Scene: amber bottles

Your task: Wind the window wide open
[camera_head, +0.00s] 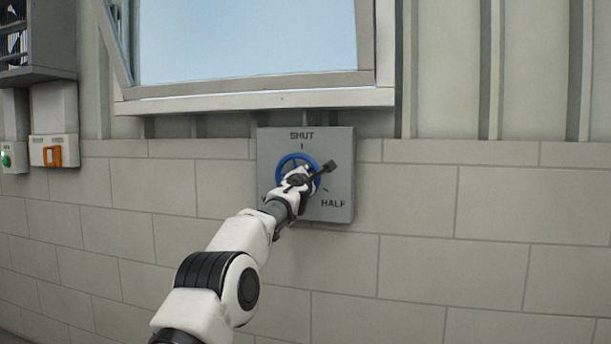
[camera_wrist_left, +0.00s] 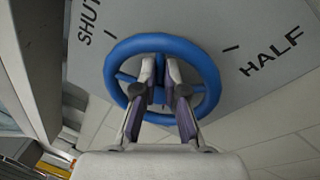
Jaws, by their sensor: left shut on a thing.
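The blue handwheel (camera_head: 281,166) is mounted on a grey panel (camera_head: 340,145) under the window. The panel reads SHUT at the top, HALF at lower right, and a mostly hidden word at lower left. My left gripper (camera_head: 299,179) covers much of the wheel. In the left wrist view, its fingers (camera_wrist_left: 161,72) are shut on the inner part of the blue wheel (camera_wrist_left: 155,43), inside the rim. The window (camera_head: 250,40) shows pale blue glass, with a slanted frame bar at its left; how far it stands open is unclear. My right gripper is not in view.
A grey cabinet (camera_head: 40,76) and wall boxes with an orange switch (camera_head: 52,156) and a green button (camera_head: 6,160) are at the far left. The window sill (camera_head: 250,103) juts out above the panel. The block wall right of the panel is clear.

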